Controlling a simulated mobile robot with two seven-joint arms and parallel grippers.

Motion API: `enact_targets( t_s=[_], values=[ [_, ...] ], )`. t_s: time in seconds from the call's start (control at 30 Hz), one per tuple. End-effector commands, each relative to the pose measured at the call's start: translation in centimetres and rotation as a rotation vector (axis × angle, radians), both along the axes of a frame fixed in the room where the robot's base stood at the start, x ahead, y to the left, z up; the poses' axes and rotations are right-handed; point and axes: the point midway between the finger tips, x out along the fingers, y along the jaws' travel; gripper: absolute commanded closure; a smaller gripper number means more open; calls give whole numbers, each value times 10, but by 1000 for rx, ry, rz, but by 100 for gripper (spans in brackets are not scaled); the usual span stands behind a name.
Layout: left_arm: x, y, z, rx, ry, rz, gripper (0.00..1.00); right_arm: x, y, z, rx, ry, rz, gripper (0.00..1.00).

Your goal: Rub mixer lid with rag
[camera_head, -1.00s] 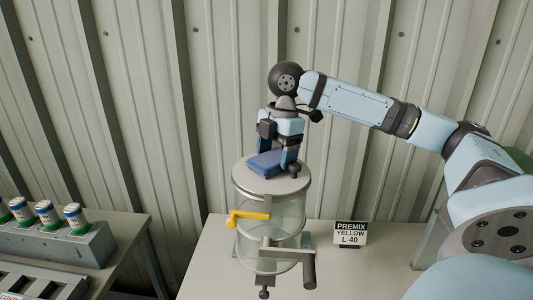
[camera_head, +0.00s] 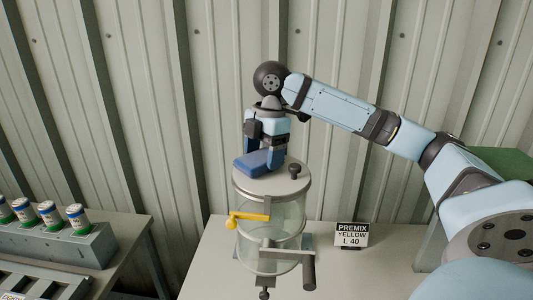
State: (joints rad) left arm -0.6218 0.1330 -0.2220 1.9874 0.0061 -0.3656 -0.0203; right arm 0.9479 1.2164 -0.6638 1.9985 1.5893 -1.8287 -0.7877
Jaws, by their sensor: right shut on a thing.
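The mixer is a clear cylinder with a round, light grey mixer lid (camera_head: 276,184) on top and a small dark knob (camera_head: 295,170) on the lid's right side. A folded blue rag (camera_head: 251,164) lies against the lid's left and back part. My right gripper (camera_head: 264,158) points down and is shut on the rag, pressed at or just over the lid. The fingertips are partly hidden by the rag. My left gripper is not in view.
A yellow handle (camera_head: 247,216) sticks out from the mixer's left front. A sign (camera_head: 352,235) reading PREMIX YELLOW L 40 stands on the table (camera_head: 210,262) to the right. Several small jars (camera_head: 76,217) stand in a grey rack at the far left. A ribbed wall rises behind.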

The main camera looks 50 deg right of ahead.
Motion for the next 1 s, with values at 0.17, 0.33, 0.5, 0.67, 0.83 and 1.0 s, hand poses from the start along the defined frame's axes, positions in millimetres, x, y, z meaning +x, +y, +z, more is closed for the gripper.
enact_targets(
  t_s=[0.17, 0.33, 0.5, 0.67, 0.83, 1.0],
  values=[
    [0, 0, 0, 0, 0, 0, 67, 0, 0, 4, 1, -2, 0, 66],
    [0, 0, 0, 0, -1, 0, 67, 1, 0, 20, 2, -3, 0, 66],
    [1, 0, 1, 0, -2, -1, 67, 0, 0, 38, 2, -4, 0, 66],
    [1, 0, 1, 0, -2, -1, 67, 0, 0, 53, 1, -3, 1, 66],
    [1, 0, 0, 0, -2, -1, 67, -1, -1, 60, 1, -1, 0, 66],
    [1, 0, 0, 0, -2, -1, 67, -1, -1, 60, 1, -1, 0, 66]
  ],
)
